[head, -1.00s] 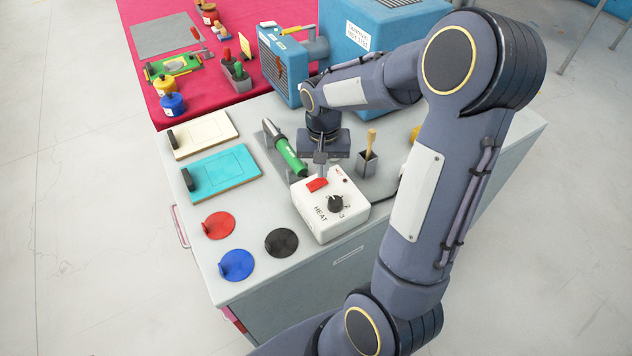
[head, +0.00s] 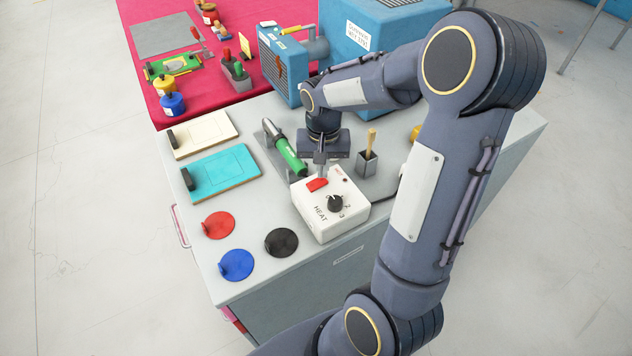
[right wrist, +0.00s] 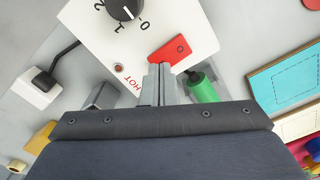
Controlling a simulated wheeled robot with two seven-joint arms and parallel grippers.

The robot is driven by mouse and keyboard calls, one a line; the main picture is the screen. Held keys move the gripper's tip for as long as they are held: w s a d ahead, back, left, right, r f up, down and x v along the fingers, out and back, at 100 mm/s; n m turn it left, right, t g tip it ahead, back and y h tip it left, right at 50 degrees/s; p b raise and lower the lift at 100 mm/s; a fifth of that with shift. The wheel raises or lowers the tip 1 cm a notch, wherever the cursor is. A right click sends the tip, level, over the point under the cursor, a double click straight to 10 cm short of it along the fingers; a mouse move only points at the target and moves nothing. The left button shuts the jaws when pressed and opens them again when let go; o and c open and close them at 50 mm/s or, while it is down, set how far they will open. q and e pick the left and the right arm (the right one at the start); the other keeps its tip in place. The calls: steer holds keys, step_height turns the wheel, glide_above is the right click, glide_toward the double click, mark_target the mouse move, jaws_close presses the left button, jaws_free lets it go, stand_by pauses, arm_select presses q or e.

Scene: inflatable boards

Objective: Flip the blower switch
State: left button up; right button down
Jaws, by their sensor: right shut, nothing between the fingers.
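The white control box (head: 330,221) sits on the grey cabinet top, with a red rocker switch (head: 317,185), a black dial (head: 335,203) and the word HEAT on it. The switch also shows in the right wrist view (right wrist: 170,51), just beyond the fingertips. My right gripper (head: 320,171) is shut and empty, pointing down at the back edge of the box beside the switch. In the right wrist view its fingertips (right wrist: 158,68) are close to the switch; I cannot tell whether they touch it. My left gripper is not in view.
A green-handled tool (head: 287,154) lies left of my gripper. A small grey cup (head: 366,163) with a wooden-handled tool stands to the right. Cream (head: 205,137) and teal (head: 228,167) boards and red, blue and black discs lie on the left of the top.

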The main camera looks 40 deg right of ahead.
mark_target(322, 180)
steer(key=shift+f+b, duration=0.65)
steer(key=shift+f, duration=0.2)
stand_by(0.4)
steer(key=shift+r+p, duration=2.8)
steer(key=shift+r, duration=0.7)
